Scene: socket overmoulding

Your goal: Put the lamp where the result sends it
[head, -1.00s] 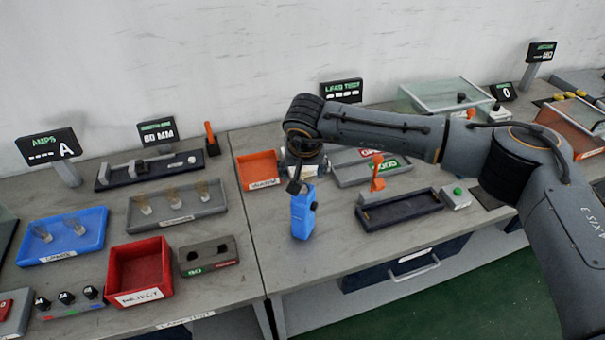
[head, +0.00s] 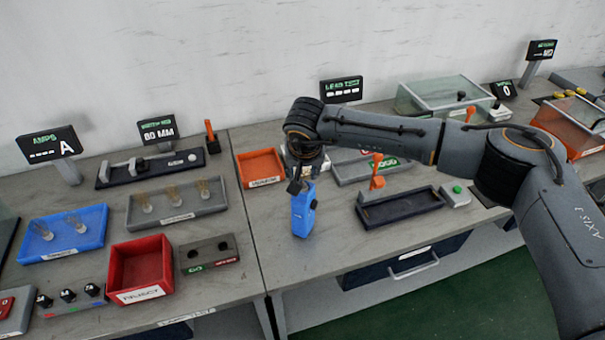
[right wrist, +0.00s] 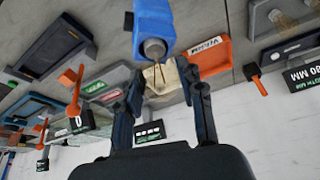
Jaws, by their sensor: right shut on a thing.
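A blue upright tester (head: 301,216) stands on the bench near the middle. My right gripper (head: 303,178) is just above its top, shut on a pale lamp. In the right wrist view the lamp (right wrist: 160,88) sits between the fingers, and its thin wires point to the round metal end of the blue tester (right wrist: 153,14). I cannot tell whether the wires touch it. Other lamps stand in a blue tray (head: 88,250) and a grey tray (head: 206,211). A red reject tray (head: 165,292) and an orange tray (head: 262,153) are empty. My left gripper is out of view.
A grey tray with a green label (head: 345,179) and a dark tray (head: 380,219) with an orange lever lie right of the tester. A grey block with two holes (head: 190,270) stands beside the red tray. Bare bench lies left and in front of the tester.

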